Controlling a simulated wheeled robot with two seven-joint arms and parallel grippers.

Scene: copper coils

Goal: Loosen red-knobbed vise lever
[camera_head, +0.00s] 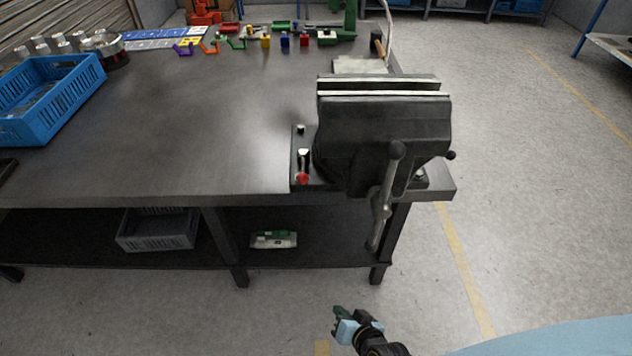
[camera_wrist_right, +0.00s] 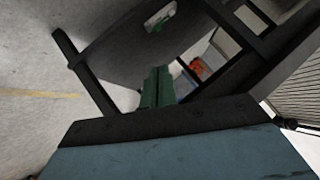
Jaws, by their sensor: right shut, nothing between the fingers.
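The black bench vise (camera_head: 385,135) stands on the front right corner of the dark workbench. Its large handle bar hangs at the front, below the jaws. The red-knobbed lever (camera_head: 302,178) is on the vise's base plate, at its front left. My right gripper (camera_head: 338,312) is low in front of the bench, over the floor, well apart from the vise and the lever. Its green fingers (camera_wrist_right: 158,88) are together and empty in the right wrist view, facing the space under the bench. My left gripper is not in view.
The workbench (camera_head: 200,130) has a blue crate (camera_head: 50,95) at left and several small coloured parts at the back. On its lower shelf are a grey crate (camera_head: 157,230) and a green-and-white item (camera_head: 273,239). The bench's front edge and legs lie between my right gripper and the lever.

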